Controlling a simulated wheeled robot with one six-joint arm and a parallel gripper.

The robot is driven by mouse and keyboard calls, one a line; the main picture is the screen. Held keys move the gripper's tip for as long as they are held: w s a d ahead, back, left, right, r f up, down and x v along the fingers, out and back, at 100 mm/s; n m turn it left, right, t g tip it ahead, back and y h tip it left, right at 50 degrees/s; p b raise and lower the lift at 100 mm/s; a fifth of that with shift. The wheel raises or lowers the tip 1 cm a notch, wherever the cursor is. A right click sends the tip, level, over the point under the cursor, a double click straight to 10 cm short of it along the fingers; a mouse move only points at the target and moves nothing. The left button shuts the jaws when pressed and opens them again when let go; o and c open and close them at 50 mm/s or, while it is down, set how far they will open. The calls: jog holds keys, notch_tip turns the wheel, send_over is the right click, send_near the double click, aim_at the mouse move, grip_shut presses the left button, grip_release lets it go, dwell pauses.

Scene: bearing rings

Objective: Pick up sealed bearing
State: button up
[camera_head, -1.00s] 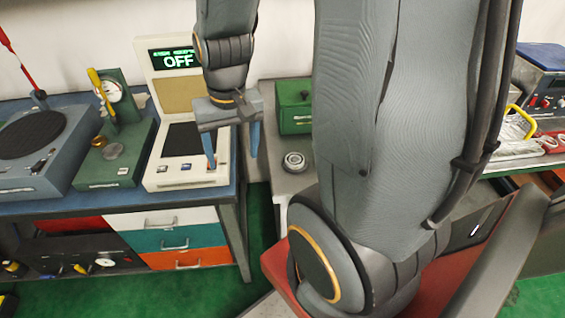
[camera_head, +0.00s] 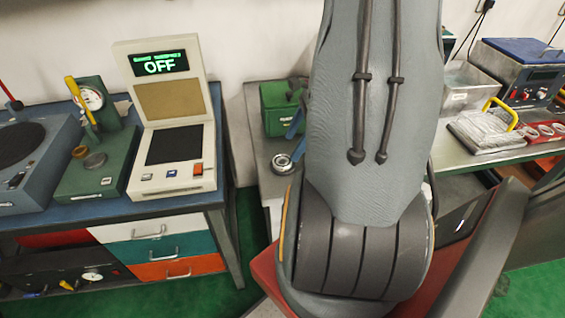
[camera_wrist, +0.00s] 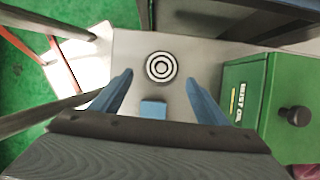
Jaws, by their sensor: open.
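The sealed bearing (camera_wrist: 161,67) is a round piece with light and dark rings, lying flat on a grey bench top (camera_wrist: 210,62). It also shows in the head view (camera_head: 282,163), left of my arm. My gripper (camera_wrist: 158,82) is open in the wrist view, its two blue fingers apart and empty. The bearing appears between and beyond the fingertips, and no contact shows. In the head view my arm hides most of the gripper; a blue finger (camera_head: 297,122) shows above and beside the bearing.
A green box with a dark knob (camera_wrist: 290,110) stands right of the fingers in the wrist view; it also shows in the head view (camera_head: 275,110). Left, a blue-topped bench (camera_head: 120,210) carries a tester reading OFF (camera_head: 168,120). Right, a bench holds a tray with a yellow handle (camera_head: 485,130).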

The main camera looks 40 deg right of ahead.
aim_at(283, 161)
jog(key=shift+p+x, duration=0.65)
jog(key=shift+x, duration=2.6)
jog(key=shift+w+d, duration=0.1)
jog(key=shift+c, duration=0.4)
jog(key=c, duration=1)
